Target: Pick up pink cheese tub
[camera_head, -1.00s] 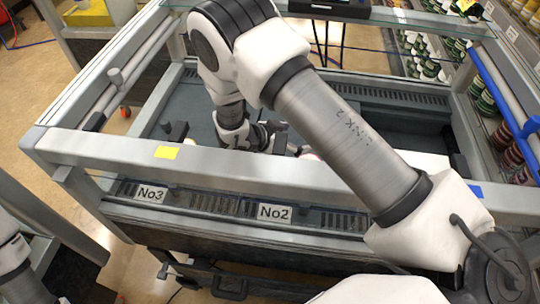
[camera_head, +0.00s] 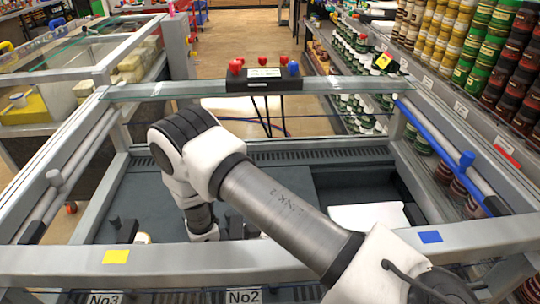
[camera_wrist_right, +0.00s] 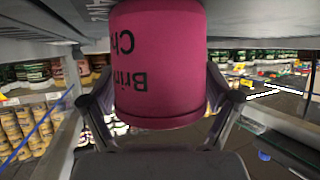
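The pink cheese tub (camera_wrist_right: 158,62) fills the middle of the right wrist view, its dark lettering upside down and partly cut off at the top. My right gripper (camera_wrist_right: 160,98) has one finger on each side of it, close against its walls, and appears shut on it. In the head view my right arm reaches over the front rail into the grey display case. The lower end of its wrist is partly behind the rail, and neither the gripper's fingers nor the tub can be made out there. My left gripper is not in view.
The front rail (camera_head: 170,265) and glass-topped back rail (camera_head: 345,86) of the case frame its dark floor. A white sheet (camera_head: 368,217) lies inside at right. A black box with red and blue buttons (camera_head: 264,78) sits on the back rail. Stocked shelves (camera_head: 480,60) line the right.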

